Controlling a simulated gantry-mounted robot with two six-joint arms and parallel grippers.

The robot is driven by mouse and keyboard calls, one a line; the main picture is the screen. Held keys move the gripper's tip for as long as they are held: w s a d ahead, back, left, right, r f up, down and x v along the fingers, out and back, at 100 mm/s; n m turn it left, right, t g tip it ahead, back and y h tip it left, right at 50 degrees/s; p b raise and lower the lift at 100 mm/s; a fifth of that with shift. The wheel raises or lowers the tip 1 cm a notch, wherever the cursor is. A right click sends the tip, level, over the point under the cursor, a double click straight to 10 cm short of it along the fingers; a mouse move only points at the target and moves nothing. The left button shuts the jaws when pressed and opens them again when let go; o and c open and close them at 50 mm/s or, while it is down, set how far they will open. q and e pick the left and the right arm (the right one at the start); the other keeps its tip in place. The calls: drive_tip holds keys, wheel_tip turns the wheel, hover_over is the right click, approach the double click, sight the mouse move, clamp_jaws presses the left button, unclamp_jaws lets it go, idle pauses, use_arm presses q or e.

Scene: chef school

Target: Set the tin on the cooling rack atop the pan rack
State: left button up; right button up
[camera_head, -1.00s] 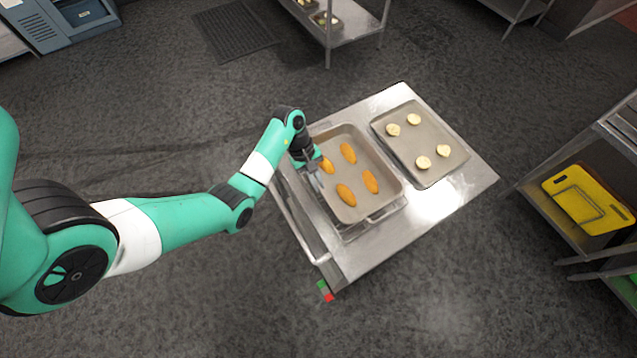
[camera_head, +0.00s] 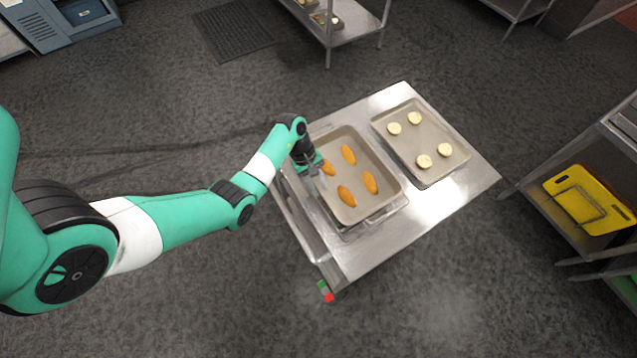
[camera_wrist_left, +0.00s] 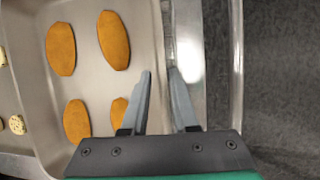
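The tin (camera_head: 379,206) is a grey rectangular baking tin holding several orange oval pastries. It sits over the wire cooling rack (camera_head: 352,234) on the left part of the steel pan rack's top (camera_head: 440,207). Rack wires show at its near edge; whether the tin bears fully on them is unclear. My left gripper (camera_head: 316,180) is at the tin's left rim. My right gripper is not in view.
A second tray (camera_head: 430,182) with several pale round cookies lies right of the tin on the same top. A shelf with a yellow board (camera_head: 588,199) stands at right. Another steel rack (camera_head: 350,28) is at the back. Open floor lies around.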

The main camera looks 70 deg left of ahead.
use_arm(q)
drive_tip(key=shift+r, duration=0.15)
drive_tip(key=p+v, duration=0.4)
drive_tip(key=v, duration=0.8)
drive_tip(key=shift+d, duration=0.1)
